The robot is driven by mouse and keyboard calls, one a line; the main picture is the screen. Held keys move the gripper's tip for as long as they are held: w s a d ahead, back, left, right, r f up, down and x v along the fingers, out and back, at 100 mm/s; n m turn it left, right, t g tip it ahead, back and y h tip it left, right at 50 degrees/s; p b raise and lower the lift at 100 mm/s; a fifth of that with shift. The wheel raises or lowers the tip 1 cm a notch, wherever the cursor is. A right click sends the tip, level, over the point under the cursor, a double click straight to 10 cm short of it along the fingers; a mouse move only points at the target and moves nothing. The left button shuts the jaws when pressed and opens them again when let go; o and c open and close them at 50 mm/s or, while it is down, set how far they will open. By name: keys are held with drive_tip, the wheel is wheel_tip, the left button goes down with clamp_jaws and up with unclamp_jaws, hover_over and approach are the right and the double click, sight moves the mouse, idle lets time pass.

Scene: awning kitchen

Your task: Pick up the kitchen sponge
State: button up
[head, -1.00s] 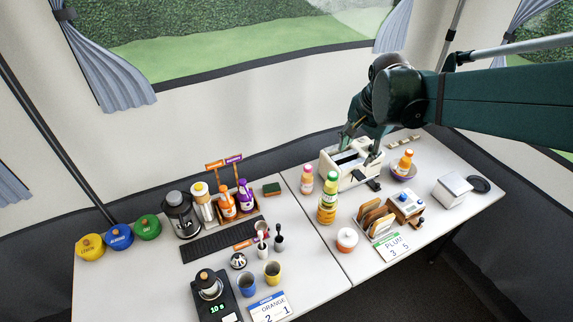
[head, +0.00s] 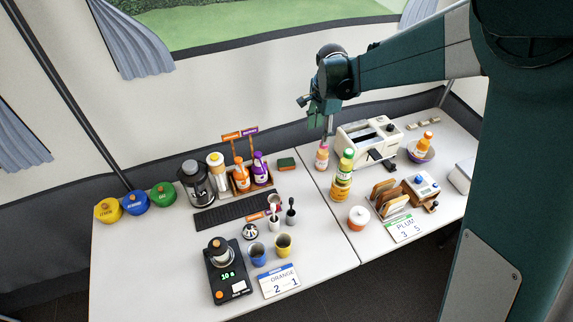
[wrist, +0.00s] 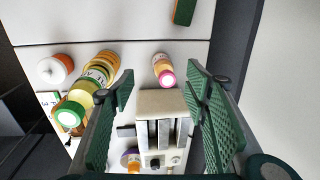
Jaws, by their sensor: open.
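The kitchen sponge (head: 287,163) is a small block with a green top and an orange-brown side. It lies on the table near the back edge, right of the purple and orange bottles. In the wrist view the sponge (wrist: 184,11) shows at the top edge, partly cut off. My gripper (head: 328,134) hangs above the back of the table, to the right of the sponge and near the toaster. In the wrist view its two green fingers (wrist: 160,88) are wide apart with nothing held between them.
A white toaster (head: 369,135) stands below and right of my gripper. A pink-capped bottle (head: 322,158) and a yellow bottle (head: 342,180) stand right of the sponge. A bottle rack (head: 241,186) stands to its left. The table around the sponge is clear.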

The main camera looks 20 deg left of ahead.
drive_tip(key=m+g, duration=0.1)
drive_tip(key=m, duration=0.1)
hover_over(287, 162)
drive_tip(key=shift+h, duration=0.3)
wheel_tip(287, 162, down, 13)
drive_tip(key=shift+w+d+f, duration=0.1)
drive_tip(key=shift+w, duration=0.05)
drive_tip(key=shift+f, duration=1.25)
drive_tip(key=shift+f, duration=0.1)
drive_tip(key=shift+f+b, duration=0.55)
drive_tip(key=shift+f, duration=2)
drive_tip(key=shift+c, duration=0.3)
drive_tip(key=c, duration=0.6)
